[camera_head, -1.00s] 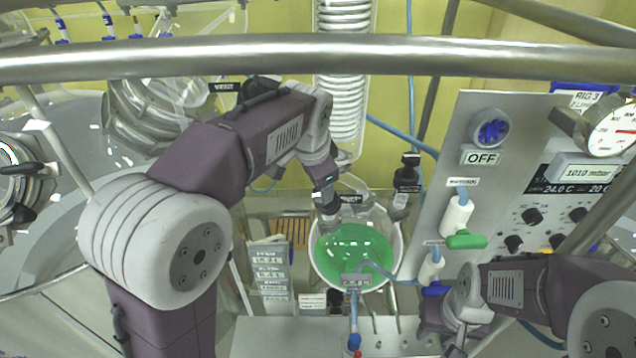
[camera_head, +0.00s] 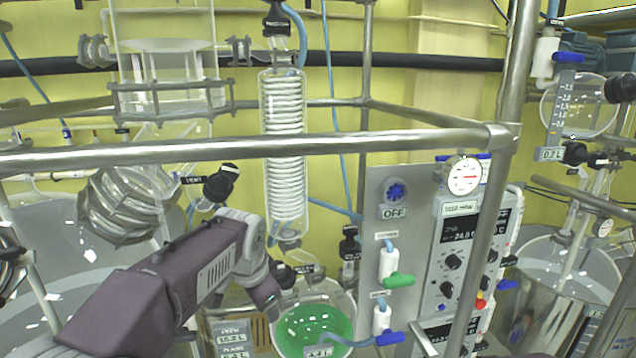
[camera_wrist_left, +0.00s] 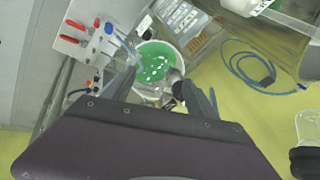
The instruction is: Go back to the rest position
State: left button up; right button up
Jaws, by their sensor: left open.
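My left arm comes in from the left in the head view. Its gripper (camera_head: 272,308) points down at the left side of a glass vessel (camera_head: 318,328) of green liquid. Its fingertips are small and partly hidden there. In the left wrist view the two fingers of the gripper (camera_wrist_left: 162,82) are spread apart, with the green vessel (camera_wrist_left: 158,62) visible beyond and between them. I see nothing held between them. I cannot tell whether a finger touches the vessel's fittings. My right gripper is in neither current view.
A steel rail (camera_head: 350,143) crosses in front. A coiled glass condenser (camera_head: 284,150) stands above the vessel. A control panel (camera_head: 375,210) with a green-handled valve (camera_head: 398,281) and a gauge (camera_head: 464,176) is to the right. Another reactor (camera_head: 570,270) stands at the far right.

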pick_arm(q)
jog(key=s+a+f+n+g+b, duration=0.1)
jog(key=s+a+f+n+b, duration=0.1)
jog(key=s+f, duration=0.4)
jog(key=s+a+f+n+g+b, duration=0.1)
jog(key=s+f+n+b, duration=0.3)
jog(key=f, duration=1.1)
jog(key=s+a+f+n+g+b, duration=0.2)
jog(key=s+a+f+n+b, duration=0.1)
jog(key=s+f, duration=0.6)
notch_tip(320, 180, down, 2)
jog(key=shift+f+n+b, duration=0.15)
jog(key=shift+n+b, duration=0.3)
jog(key=shift+n, duration=0.15)
pick_arm(e)
notch_tip(320, 180, down, 11)
jog(key=shift+w, duration=0.35)
